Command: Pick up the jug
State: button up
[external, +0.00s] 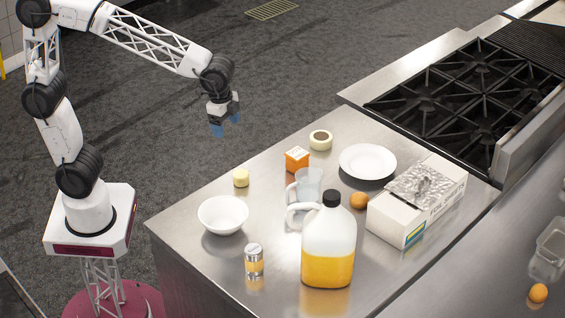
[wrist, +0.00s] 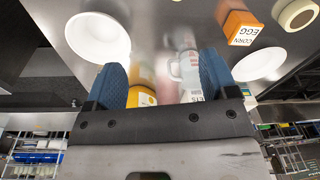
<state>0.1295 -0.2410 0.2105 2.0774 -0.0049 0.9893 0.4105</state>
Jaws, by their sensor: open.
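A clear jug (external: 310,181) with a handle stands upright on the steel counter, behind a large bottle (external: 328,262) of orange liquid that hides its lower part. In the wrist view the jug (wrist: 187,68) shows between the fingers, close to the right finger. The orange of the bottle (wrist: 143,97) shows beside the left finger, mostly hidden. My gripper (external: 225,123) is open and empty, in the air off the counter's far left edge, above and away from the jug. Its blue fingers (wrist: 160,64) are spread apart in the wrist view.
Around the jug stand an orange box (external: 297,160), a white plate (external: 367,161), an orange fruit (external: 359,201), a white bowl (external: 223,215), a glass shaker (external: 254,261), a yellow piece (external: 241,178) and a round container (external: 321,139). A white carton (external: 400,222) and stove (external: 480,95) lie right.

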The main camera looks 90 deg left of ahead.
jog(key=w+d+f+m, duration=0.25)
jog(key=w+d, duration=0.25)
jog(key=w, duration=0.6)
jog(key=m+g, duration=0.1)
jog(key=m, duration=0.1)
send_over(292, 185)
notch_tip(292, 185, down, 6)
jog(key=shift+a+r, duration=0.15)
jog(key=shift+r, duration=0.1)
jog(key=shift+m, duration=0.25)
jog(key=shift+f, duration=0.1)
jog(key=shift+f, duration=1.25)
jog(key=shift+f, duration=2.6)
jog(key=c, duration=1.1)
